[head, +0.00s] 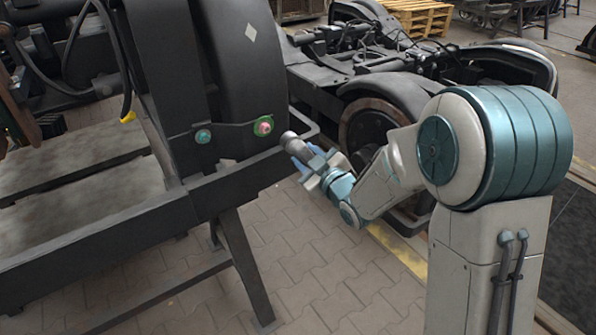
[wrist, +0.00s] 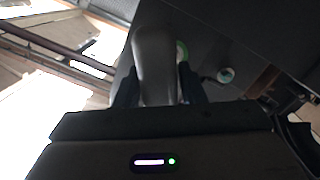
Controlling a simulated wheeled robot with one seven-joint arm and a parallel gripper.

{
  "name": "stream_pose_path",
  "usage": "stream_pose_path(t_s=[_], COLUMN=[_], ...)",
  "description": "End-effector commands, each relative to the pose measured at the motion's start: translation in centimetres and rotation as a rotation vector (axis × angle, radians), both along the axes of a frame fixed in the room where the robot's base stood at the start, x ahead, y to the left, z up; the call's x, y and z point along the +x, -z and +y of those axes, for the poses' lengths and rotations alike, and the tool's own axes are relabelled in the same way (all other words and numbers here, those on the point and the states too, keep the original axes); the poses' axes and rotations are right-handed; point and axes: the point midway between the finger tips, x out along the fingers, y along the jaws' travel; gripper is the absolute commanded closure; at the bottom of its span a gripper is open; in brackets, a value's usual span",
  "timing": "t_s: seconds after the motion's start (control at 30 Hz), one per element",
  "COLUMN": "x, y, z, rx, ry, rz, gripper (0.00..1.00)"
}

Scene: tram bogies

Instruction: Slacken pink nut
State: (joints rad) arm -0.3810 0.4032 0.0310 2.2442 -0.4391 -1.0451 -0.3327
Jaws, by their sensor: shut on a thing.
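The pink nut (head: 263,126) sits on a green plate (head: 254,127) on the side of the dark bogie part in the head view. My gripper (head: 307,163) is to the right of and below it, apart from it. It is shut on a grey round-ended tool (head: 293,141), whose end points up toward the bogie. In the wrist view the grey tool (wrist: 153,65) stands between my two dark fingers. It partly covers a green ring (wrist: 182,50); the pink nut cannot be made out there.
A teal nut (head: 203,136) is left of the pink one; a greenish fastener (wrist: 226,75) shows in the wrist view. A dark frame rail (head: 237,179) on legs runs below. Another bogie (head: 385,75) and wooden pallets (head: 416,15) stand behind. The paved floor (head: 300,270) in front is clear.

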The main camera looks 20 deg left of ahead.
Motion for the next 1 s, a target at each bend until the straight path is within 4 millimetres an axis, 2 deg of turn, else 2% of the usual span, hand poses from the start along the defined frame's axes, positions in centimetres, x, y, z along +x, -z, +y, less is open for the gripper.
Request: stream_pose_path(t_s=[0.1,0.23,0.8,1.0], x=[-1.3,-1.8,-1.9,-0.9], y=[-0.6,-1.1,-0.9,-1.0], z=[1.5,1.9,1.8,3.0], rx=[0.039,0.053,0.053,0.054], ry=[-0.059,-0.079,-0.079,-0.079], rz=[-0.039,-0.050,-0.050,-0.049], gripper=[1.00,1.00,1.00,1.00])
